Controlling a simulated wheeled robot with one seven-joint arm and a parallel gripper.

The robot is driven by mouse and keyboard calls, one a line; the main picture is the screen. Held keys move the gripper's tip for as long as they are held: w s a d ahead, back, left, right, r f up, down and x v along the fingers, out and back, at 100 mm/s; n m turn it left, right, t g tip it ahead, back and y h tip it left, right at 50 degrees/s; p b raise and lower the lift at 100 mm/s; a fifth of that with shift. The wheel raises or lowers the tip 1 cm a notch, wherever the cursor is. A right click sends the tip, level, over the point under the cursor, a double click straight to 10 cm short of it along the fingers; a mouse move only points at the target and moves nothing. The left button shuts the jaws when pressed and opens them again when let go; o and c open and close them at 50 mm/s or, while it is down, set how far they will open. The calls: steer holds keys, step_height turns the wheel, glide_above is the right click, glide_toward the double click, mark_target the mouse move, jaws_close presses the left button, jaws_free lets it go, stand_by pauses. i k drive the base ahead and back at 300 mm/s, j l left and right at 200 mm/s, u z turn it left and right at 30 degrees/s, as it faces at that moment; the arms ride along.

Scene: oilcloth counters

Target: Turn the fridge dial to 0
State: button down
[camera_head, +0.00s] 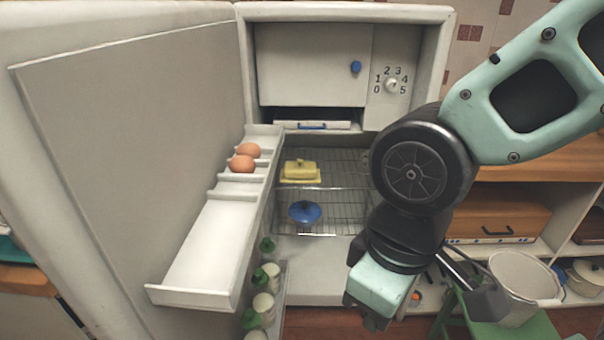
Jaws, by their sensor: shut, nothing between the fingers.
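The fridge dial (391,86) is a small white knob on the pale panel at the upper right inside the open fridge. Printed numbers 0 to 5 run around it, with 0 at its lower left and 5 at its lower right. Its pointer is too small to read surely. My gripper (485,301) is at the lower right, in front of the fridge and well below and right of the dial. It is shut and empty, with its fingers partly hidden. Nothing touches the dial.
The fridge door (130,130) stands open at left, its shelf holding two eggs (245,156). A freezer flap (310,65) with a blue knob is left of the dial. A yellow butter dish (300,170) and blue-lidded dish (305,212) sit inside. A bucket (522,275) stands at right.

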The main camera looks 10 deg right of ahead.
mark_target(391, 84)
steer(key=l, duration=0.95)
steer(key=i+j+z, duration=0.4)
steer(key=i+j, duration=0.2)
steer(key=i, duration=0.1)
